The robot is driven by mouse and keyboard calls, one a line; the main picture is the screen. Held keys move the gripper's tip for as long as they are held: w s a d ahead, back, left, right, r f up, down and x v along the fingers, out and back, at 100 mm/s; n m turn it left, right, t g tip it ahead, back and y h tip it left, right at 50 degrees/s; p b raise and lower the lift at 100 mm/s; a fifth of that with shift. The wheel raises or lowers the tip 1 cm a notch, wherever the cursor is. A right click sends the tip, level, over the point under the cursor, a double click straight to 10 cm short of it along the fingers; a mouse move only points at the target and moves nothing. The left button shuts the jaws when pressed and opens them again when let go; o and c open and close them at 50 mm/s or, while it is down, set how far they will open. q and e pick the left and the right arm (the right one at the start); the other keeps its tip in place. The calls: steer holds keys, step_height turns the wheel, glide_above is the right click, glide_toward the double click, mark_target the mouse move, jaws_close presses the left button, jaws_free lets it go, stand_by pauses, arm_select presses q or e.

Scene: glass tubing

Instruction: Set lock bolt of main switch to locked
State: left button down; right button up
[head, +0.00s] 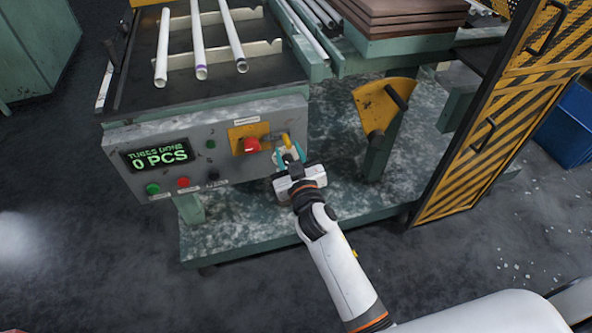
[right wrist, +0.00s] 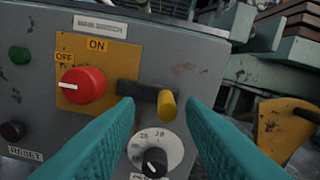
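The main switch (head: 251,145) is a red round knob on a yellow plate on the grey control panel. In the right wrist view the red knob (right wrist: 82,85) has its white mark pointing left, beside the OFF label. The lock bolt (right wrist: 168,106) is a dark horizontal bar with a yellow handle, to the right of the knob; its handle (head: 285,139) also shows in the head view. My right gripper (head: 289,156) is open in front of the panel. In the wrist view its teal fingers (right wrist: 158,104) stand on either side of the yellow handle, with gaps. My left gripper is not in view.
A dial (right wrist: 155,150) sits just below the bolt. Green and red buttons (head: 183,182) and a display (head: 157,155) are at the panel's left. A yellow bracket (head: 378,105) stands to the right, before a striped yellow-black guard door (head: 490,135). Glass tubes (head: 197,45) lie above.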

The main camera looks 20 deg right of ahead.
steer(key=s, duration=0.9)
steer(key=shift+s, duration=0.25)
steer(key=s+a+f+n+g+y+p, duration=0.15)
steer(key=s+f+g, duration=0.3)
steer(key=f, duration=0.95)
steer(key=s+d+f+m+g+p, duration=0.15)
steer(key=s+f+g, duration=0.35)
steer(key=f, duration=1)
steer(key=s+d+f+g+p, duration=0.1)
steer(key=s+f, duration=0.4)
steer(key=s, duration=0.5)
steer(key=s+d+f+g+h+p, duration=0.1)
steer(key=s+d+f+g, duration=0.3)
steer(key=s, duration=0.6)
steer(key=s+d+f+g+p, duration=0.1)
steer(key=s+d+f+g, duration=0.1)
steer(key=s+d+f, duration=0.2)
steer(key=s+f, duration=0.3)
steer(key=s, duration=0.3)
steer(key=shift+s+d, duration=0.3)
steer(key=shift+d, duration=0.05)
steer(key=shift+g+h, duration=0.25)
